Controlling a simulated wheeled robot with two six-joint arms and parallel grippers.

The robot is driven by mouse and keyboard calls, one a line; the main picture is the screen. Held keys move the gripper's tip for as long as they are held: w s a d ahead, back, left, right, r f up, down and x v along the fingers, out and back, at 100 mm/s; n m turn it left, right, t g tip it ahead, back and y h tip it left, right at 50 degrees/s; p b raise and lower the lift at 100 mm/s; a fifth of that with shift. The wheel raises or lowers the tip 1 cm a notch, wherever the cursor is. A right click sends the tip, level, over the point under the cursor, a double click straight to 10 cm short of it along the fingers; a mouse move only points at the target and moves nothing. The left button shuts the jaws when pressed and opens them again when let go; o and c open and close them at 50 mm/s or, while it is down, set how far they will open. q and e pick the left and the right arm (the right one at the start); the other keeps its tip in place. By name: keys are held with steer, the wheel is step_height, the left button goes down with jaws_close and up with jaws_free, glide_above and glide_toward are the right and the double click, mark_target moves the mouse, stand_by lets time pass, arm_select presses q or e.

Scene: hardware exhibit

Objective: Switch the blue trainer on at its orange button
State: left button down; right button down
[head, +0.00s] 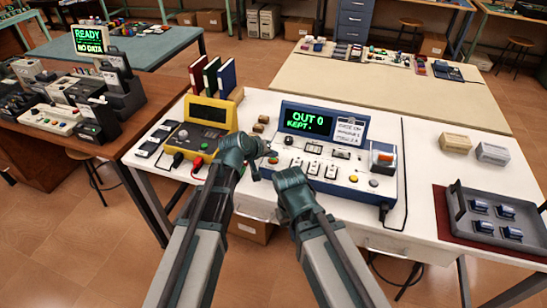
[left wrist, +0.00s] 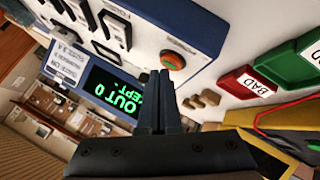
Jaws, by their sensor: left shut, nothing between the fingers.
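The blue trainer (head: 330,165) stands on the white table, with a blue frame and a pale panel. Its screen (head: 308,121) is lit and reads OUT 0 in green, with a second line below; the screen also shows in the left wrist view (left wrist: 110,95). The orange button (left wrist: 173,61) sits in a dark ring on the panel, just beyond my fingertips in the left wrist view. My left gripper (head: 268,152) is shut and empty; contact cannot be told. My right arm ends at the trainer's front, its fingers hidden.
A yellow device (head: 205,125) with probes stands left of the trainer, with red and green boxes near it in the wrist view. A grey tray (head: 455,215) with blue parts lies at the right. Small brown blocks (left wrist: 200,100) lie near my left fingers.

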mark_target(272, 161)
arm_select(q)
steer(key=shift+r, duration=0.15)
step_height(272, 161, up, 6)
steer(key=p, duration=0.6)
stand_by(0.5)
steer(key=s+a+f+m+g+y, duration=0.2)
steer(key=s, duration=0.6)
steer(key=s+a+f+m+g+y, duration=0.1)
steer(key=s+f+g+y, duration=0.1)
steer(key=s, duration=0.7)
steer(key=s+a+f+m+g+y, duration=0.2)
steer(key=s+g, duration=0.1)
steer(key=s, duration=0.5)
steer(key=shift+s+a+f+m+g+y, duration=0.3)
steer(key=shift+s+f+g+y, duration=0.05)
steer(key=shift+g+y, duration=0.05)
